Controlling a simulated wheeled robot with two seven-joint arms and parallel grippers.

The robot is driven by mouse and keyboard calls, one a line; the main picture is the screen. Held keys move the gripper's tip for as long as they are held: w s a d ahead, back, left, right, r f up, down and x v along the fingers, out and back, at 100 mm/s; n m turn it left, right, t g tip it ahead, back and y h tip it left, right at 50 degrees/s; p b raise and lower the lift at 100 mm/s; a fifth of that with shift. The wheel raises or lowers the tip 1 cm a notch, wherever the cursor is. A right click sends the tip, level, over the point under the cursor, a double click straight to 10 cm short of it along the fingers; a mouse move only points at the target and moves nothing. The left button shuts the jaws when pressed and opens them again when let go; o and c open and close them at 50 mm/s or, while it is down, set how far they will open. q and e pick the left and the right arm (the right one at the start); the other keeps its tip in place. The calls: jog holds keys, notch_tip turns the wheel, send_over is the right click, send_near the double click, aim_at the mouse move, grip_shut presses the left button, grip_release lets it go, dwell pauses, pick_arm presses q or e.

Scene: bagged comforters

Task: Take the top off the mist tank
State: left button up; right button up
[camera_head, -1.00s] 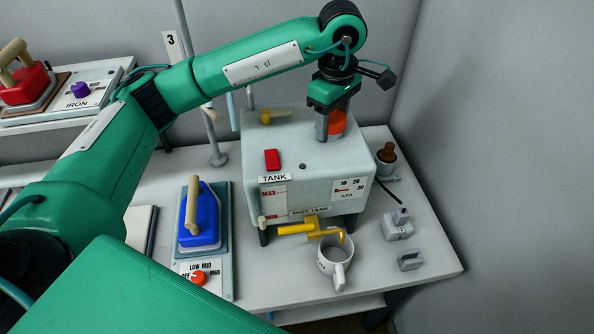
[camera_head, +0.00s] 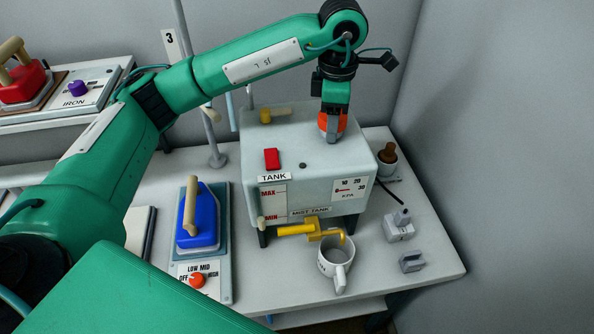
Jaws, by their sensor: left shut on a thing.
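The mist tank (camera_head: 308,178) is a pale grey box on short legs on the white table, with a level scale and a gauge on its front. Its orange-red top (camera_head: 323,122) sits at the back right of the tank's upper face. My left gripper (camera_head: 332,136) comes down over the top from above and is shut on it. The fingers hide part of the top, and I cannot tell whether it is clear of the tank. My right gripper is not in view.
A yellow tap (camera_head: 300,228) hangs over a white mug (camera_head: 335,262). A blue iron (camera_head: 198,220) stands left. Grey walls close the back and right.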

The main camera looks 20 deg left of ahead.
pick_arm(q)
jog(key=shift+f+n, duration=0.1)
jog(key=shift+n, duration=0.2)
jog(key=n, duration=0.4)
jog(key=shift+a+f+n+b, duration=0.1)
jog(key=shift+n+b, duration=0.2)
jog(key=shift+b, duration=0.05)
jog(key=shift+n, duration=0.3)
jog(key=shift+a+f, duration=0.1)
